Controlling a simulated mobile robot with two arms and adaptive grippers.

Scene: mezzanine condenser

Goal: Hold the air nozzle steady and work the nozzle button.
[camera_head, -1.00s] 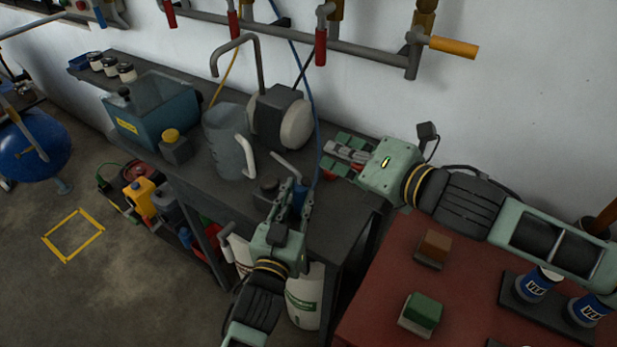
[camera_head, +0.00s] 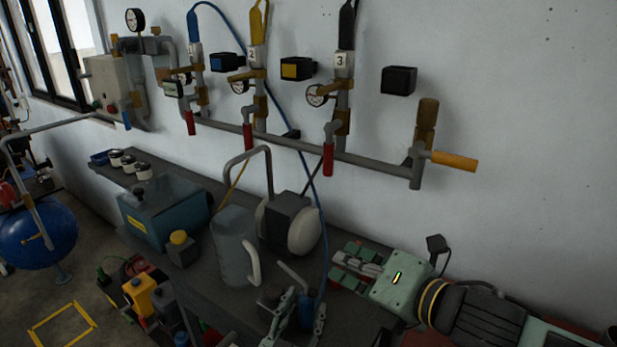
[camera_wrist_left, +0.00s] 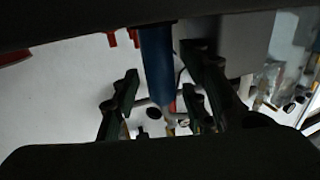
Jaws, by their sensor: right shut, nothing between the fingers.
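The air nozzle has a blue body (camera_head: 306,311) and a bent grey tube (camera_head: 293,274). It stands upright at the bench's front edge, and a blue hose runs down to it from the wall. My left gripper (camera_head: 299,318) is open, with its fingers on either side of the nozzle at the picture's bottom edge. In the left wrist view a blue cylinder (camera_wrist_left: 157,65) shows between the spread fingers (camera_wrist_left: 160,112), with a gap on the left. My right gripper (camera_head: 345,268) is shut and empty over the bench, right of the nozzle. I cannot make out the nozzle button.
A grey jug (camera_head: 233,255), a bench grinder (camera_head: 287,220) and a teal tank (camera_head: 165,215) stand left of the nozzle on the dark bench (camera_head: 190,277). A pipe (camera_head: 290,148) with red-handled valves runs along the wall above.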

